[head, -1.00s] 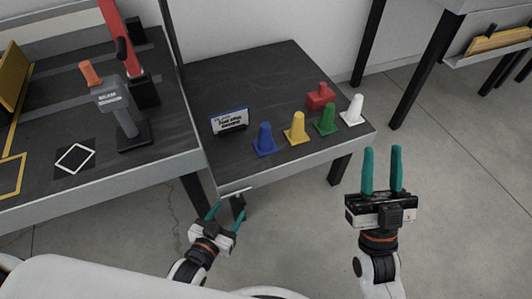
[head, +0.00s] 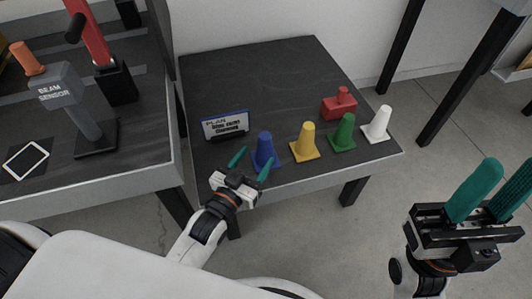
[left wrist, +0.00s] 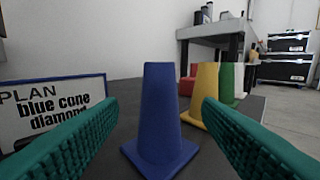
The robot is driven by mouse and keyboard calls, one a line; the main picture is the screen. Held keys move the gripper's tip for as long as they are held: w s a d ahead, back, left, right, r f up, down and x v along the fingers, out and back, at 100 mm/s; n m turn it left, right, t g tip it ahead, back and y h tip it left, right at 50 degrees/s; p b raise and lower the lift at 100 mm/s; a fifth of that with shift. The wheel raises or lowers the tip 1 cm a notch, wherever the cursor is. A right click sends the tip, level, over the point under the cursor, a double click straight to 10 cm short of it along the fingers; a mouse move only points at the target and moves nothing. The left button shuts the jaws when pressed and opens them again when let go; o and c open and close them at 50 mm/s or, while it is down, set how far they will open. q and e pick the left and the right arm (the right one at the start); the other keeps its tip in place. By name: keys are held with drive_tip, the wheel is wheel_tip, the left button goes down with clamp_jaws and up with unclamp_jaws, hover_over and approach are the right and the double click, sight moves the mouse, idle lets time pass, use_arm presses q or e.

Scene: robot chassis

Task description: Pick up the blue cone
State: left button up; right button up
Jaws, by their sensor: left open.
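The blue cone (head: 265,151) stands upright on the dark table (head: 240,80), near its front edge. My left gripper (head: 251,160) is open in front of the cone, its teal fingertips close to it in the head view. In the left wrist view the blue cone (left wrist: 160,120) stands centred between the two spread fingers, a little beyond them, and nothing is held. My right gripper (head: 497,190) is off to the right over the floor, its teal fingers apart with nothing between them.
A yellow cone (head: 304,142), a green cone (head: 343,133) and a white cone (head: 378,124) stand to the right of the blue one. A plan sign (head: 225,125) stands to the left. The table's back is clear.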

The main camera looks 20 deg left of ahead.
sight(262, 147)
use_arm(q)
drive_tip(key=shift+w+d+r+b, duration=0.2)
drive_tip(key=shift+w+b, duration=0.25)
drive_tip(key=shift+w, duration=0.55)
drive_tip(key=shift+w+d+r+b, duration=0.15)
drive_tip(key=shift+w+b, duration=0.35)
drive_tip(key=shift+w, duration=0.45)
drive_tip(key=shift+w+d+r+b, duration=0.15)
drive_tip(key=shift+w+b, duration=0.3)
drive_tip(key=shift+w, duration=0.55)
drive_tip(key=shift+f, duration=0.1)
drive_tip(key=c, duration=1.1)
